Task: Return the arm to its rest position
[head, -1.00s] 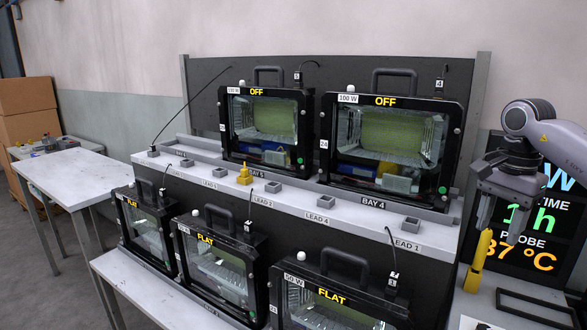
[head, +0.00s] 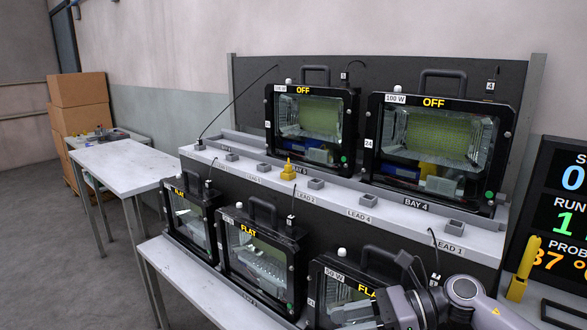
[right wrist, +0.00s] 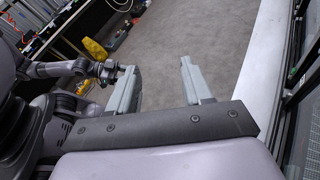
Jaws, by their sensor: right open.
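My right arm reaches in from the lower right of the head view, and its gripper (head: 352,313) is low in front of the nearest 50 W floodlight housing (head: 335,285). In the right wrist view the two fingers of the right gripper (right wrist: 158,85) stand wide apart with nothing between them, over grey floor. The yellow probe (head: 523,268) stands at the right, in front of the display, apart from the gripper. My left gripper is not in the head view.
Two housings reading OFF (head: 437,140) stand on the upper shelf (head: 390,215); housings reading FLAT (head: 262,262) stand below. A yellow cap (head: 288,172) sits on the shelf. A white table (head: 125,165) and cardboard boxes (head: 80,105) are at the left. Open floor (head: 60,240) lies there.

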